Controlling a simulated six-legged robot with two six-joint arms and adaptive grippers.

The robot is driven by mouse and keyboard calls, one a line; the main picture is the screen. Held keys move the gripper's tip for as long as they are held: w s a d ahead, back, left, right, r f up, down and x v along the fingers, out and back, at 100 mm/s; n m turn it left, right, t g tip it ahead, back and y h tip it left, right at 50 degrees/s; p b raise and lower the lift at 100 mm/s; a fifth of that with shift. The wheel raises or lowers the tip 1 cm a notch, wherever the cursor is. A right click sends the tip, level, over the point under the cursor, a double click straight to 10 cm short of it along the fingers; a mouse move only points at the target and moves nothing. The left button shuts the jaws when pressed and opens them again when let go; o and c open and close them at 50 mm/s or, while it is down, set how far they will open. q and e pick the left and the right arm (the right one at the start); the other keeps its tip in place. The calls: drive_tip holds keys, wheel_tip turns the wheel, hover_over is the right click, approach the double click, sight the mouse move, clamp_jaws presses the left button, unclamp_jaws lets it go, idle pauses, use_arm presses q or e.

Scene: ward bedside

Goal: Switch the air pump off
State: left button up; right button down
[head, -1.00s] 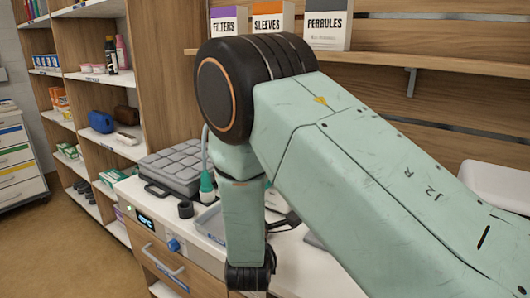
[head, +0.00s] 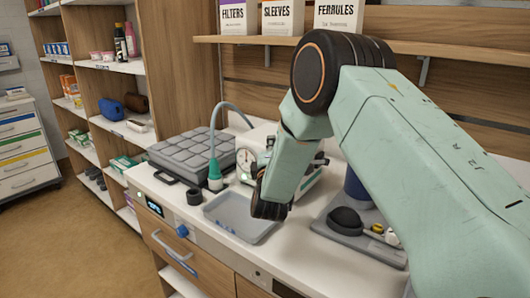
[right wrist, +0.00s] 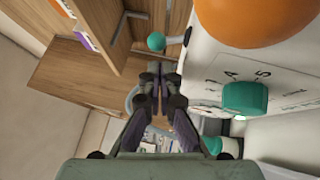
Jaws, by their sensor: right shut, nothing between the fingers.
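In the right wrist view a white device housing shows close on the right. It bears a teal knob (right wrist: 245,98) beside a printed number scale and a large orange dome (right wrist: 255,18). A small lever with a teal ball end (right wrist: 157,42) sticks out from its side. I cannot tell for certain which part is the pump's switch. My right gripper (right wrist: 159,72) is shut and empty, left of the knob and just below the ball in the picture, seemingly apart from both. In the head view my arm hides most of the white device; a round gauge (head: 244,160) shows beside it.
On the bench are a grey tray (head: 228,225), a black ring (head: 194,197), a grey segmented case (head: 190,154) and a teal-ended hose (head: 215,174). A second tray (head: 375,250) holds a black dome. A shelf (head: 450,52) with boxes runs above.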

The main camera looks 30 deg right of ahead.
drive_tip(key=shift+d+r, duration=0.15)
drive_tip(key=shift+d, duration=0.2)
drive_tip(key=shift+s+d+r, duration=0.1)
drive_tip(key=shift+s+r, duration=0.05)
drive_tip(key=shift+r, duration=0.1)
drive_tip(key=shift+w+d+f, duration=0.1)
drive_tip(key=shift+w+f, duration=0.1)
drive_tip(key=shift+w, duration=0.05)
drive_tip(key=shift+s+r+p, duration=0.2)
drive_tip(key=shift+r+p, duration=0.15)
drive_tip(key=shift+p, duration=0.35)
drive_tip(key=shift+g, duration=0.3)
